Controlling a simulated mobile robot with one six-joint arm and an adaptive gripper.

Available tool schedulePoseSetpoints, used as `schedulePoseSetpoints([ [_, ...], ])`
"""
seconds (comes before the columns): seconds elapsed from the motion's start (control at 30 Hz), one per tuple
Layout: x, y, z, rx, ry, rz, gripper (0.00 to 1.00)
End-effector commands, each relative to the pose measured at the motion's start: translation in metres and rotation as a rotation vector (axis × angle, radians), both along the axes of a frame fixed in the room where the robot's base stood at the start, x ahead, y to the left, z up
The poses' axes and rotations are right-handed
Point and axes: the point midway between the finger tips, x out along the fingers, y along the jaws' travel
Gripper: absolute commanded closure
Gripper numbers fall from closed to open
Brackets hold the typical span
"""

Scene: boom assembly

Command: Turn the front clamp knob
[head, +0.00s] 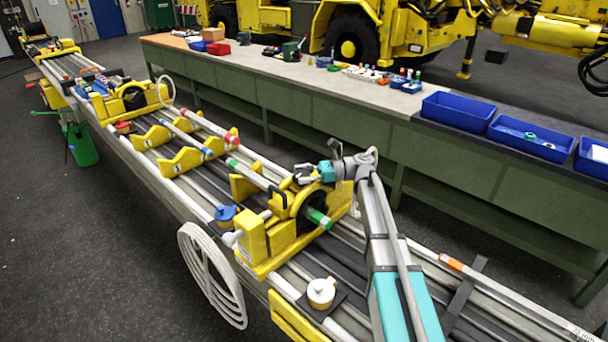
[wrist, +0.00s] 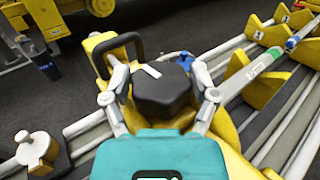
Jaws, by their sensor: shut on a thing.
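The black clamp knob (wrist: 163,92), with a white mark on top, sits between the two fingers of my gripper (wrist: 159,78) in the wrist view. The fingers press on it from both sides. In the head view my gripper (head: 308,174) is at the top of the yellow front clamp (head: 282,237), and I cannot make out the knob clearly there. The clamp surrounds a rod with a green band (head: 318,217). A black handle (wrist: 117,43) stands beside the knob in the wrist view.
Yellow V-shaped rests (head: 180,160) stand farther along the boom rails. A blue-topped pot (head: 226,214) and a white-topped pot (head: 321,291) stand near the clamp. A green workbench (head: 330,128) with blue trays (head: 458,110) runs behind. A white hose coil (head: 210,275) hangs in front.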

Motion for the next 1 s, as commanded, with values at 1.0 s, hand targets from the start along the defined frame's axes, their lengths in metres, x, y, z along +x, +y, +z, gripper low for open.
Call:
schedulePoseSetpoints([
  [1.0,-0.0025,0.0040,0.0005,0.002,0.000,-0.579,0.72],
])
